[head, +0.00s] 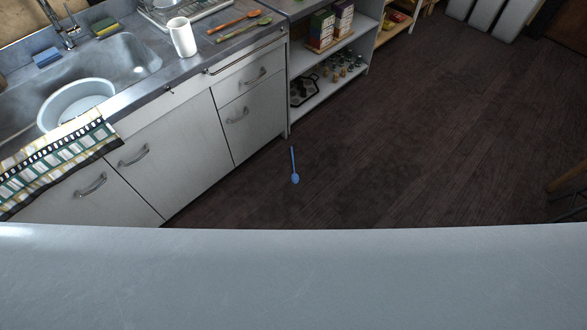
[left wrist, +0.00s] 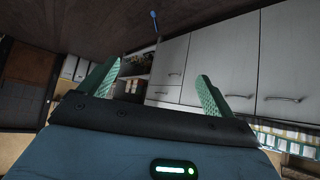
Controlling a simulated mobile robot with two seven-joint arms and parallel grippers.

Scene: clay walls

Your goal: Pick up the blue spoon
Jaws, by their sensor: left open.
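The blue spoon (head: 294,168) lies on the dark wood floor in the head view, a little in front of the white cabinets. Its bowl points toward me and its handle toward the shelf. It also shows at the top of the left wrist view as a small blue shape (left wrist: 154,22). My left gripper (left wrist: 152,84) shows only in the left wrist view. Its two green fingers are spread wide with nothing between them, and it is well apart from the spoon. My right gripper is in neither view.
White cabinets (head: 175,135) with a sink (head: 120,58) and counter stand at the left. An open shelf (head: 325,85) with boxes and jars adjoins them. The floor (head: 420,140) right of the spoon is clear. A wooden piece of furniture (head: 567,180) shows at the right edge.

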